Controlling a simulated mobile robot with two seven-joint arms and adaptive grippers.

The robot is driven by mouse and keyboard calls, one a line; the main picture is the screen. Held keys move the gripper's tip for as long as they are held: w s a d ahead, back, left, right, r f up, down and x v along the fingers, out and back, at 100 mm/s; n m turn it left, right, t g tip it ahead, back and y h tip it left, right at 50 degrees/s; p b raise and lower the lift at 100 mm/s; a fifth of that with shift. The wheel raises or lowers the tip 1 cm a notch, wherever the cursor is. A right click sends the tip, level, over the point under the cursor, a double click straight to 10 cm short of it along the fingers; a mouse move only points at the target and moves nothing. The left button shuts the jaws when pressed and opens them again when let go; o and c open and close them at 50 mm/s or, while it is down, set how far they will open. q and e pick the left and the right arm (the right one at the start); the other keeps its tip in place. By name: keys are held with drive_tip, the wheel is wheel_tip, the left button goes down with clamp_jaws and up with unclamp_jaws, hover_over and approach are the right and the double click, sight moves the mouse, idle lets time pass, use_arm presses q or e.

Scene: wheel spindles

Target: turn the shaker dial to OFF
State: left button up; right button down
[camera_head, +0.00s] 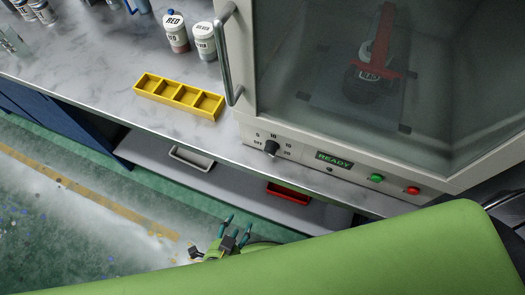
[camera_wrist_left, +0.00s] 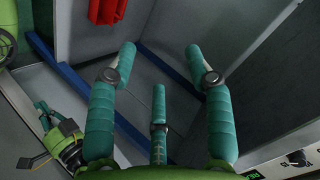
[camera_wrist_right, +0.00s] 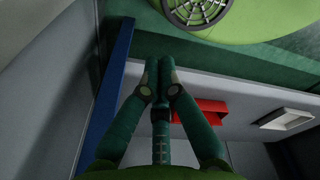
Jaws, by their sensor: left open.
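The dial (camera_head: 271,148) is a dark knob on the shaker's pale front panel, with OFF and numbers printed around it. I cannot tell which mark it points at. The dial also shows at the lower right of the left wrist view (camera_wrist_left: 297,157). The shaker (camera_head: 350,90) has a tinted window and a lit READY display (camera_head: 334,159). My left gripper (camera_head: 234,232) is open and empty, below and apart from the dial. Its spread fingers (camera_wrist_left: 160,60) fill the left wrist view. My right gripper (camera_wrist_right: 163,70) has its fingertips together with nothing between them; my green arm hides it in the head view.
A green button (camera_head: 376,178) and a red button (camera_head: 413,190) sit right of the display. A yellow divided tray (camera_head: 180,96) and lidded cups stand on the counter. A red bin (camera_head: 288,193) and a white bin (camera_head: 192,158) are on the shelf below.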

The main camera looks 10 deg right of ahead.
use_arm(q)
drive_tip(key=w+d+r+m+t+h, duration=0.1)
drive_tip(key=d+r, duration=0.1)
drive_tip(key=r, duration=0.5)
drive_tip(key=w+d+r+m+t+h, duration=0.1)
drive_tip(key=d+r+m, duration=0.15)
drive_tip(key=r, duration=0.35)
drive_tip(key=m+t+h, duration=0.2)
drive_tip(key=t, duration=0.1)
approach(268, 153)
drive_tip(key=x, duration=0.2)
drive_tip(key=shift+n, duration=0.25)
drive_tip(key=p+x, duration=0.1)
drive_tip(key=x, duration=0.5)
drive_tip(key=shift+w+d+p, duration=0.1)
drive_tip(key=shift+p, duration=0.25)
drive_tip(key=shift+w+d, duration=0.15)
use_arm(e)
drive_tip(key=shift+w+a+r, duration=0.2)
drive_tip(key=shift+a+r, duration=0.1)
drive_tip(key=shift+r, duration=0.15)
drive_tip(key=shift+w+a+r, duration=0.15)
drive_tip(key=shift+a+r, duration=0.1)
drive_tip(key=shift+r, duration=0.15)
use_arm(q)
clamp_jaws()
